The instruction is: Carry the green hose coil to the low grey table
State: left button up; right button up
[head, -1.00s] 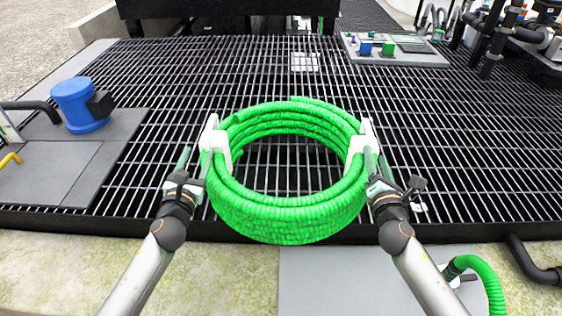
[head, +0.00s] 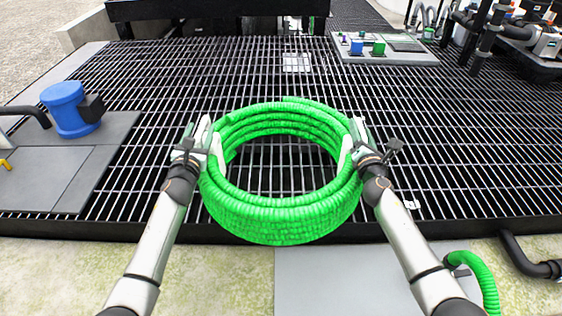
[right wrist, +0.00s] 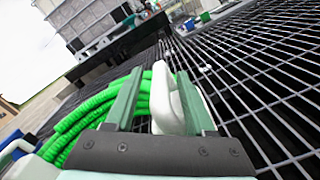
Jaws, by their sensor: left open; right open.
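The green hose coil (head: 281,218) is a thick ring lying flat in the middle of the head view, over the front edge of a dark grating. It has a white handle on each side. My left gripper (head: 198,138) is open at the left white handle (head: 217,150). My right gripper (head: 360,138) is open at the right white handle (head: 345,157). In the right wrist view, the right white handle (right wrist: 165,100) stands between the open fingers of my right gripper (right wrist: 160,98). What the coil rests on is hidden. I cannot tell which grey surface is the low grey table.
The dark grating (head: 470,150) spreads around the coil. A grey plate with a blue cylinder (head: 64,106) is at left. A panel with blue and green blocks (head: 405,54) is at back right. A grey slab (head: 340,285) and a green hose (head: 482,275) are in front.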

pick_arm(q)
jog(key=shift+w+d, duration=0.1)
jog(key=shift+w, duration=0.8)
pick_arm(e)
jog(key=shift+w, duration=0.9)
pick_arm(q)
jog(key=shift+c, duration=0.2)
pick_arm(e)
jog(key=shift+c, duration=0.2)
pick_arm(q)
grip_shut()
pick_arm(e)
grip_shut()
pick_arm(q)
jog(key=shift+r, duration=0.25)
pick_arm(e)
jog(key=shift+w+r, duration=0.1)
jog(key=shift+r, duration=0.2)
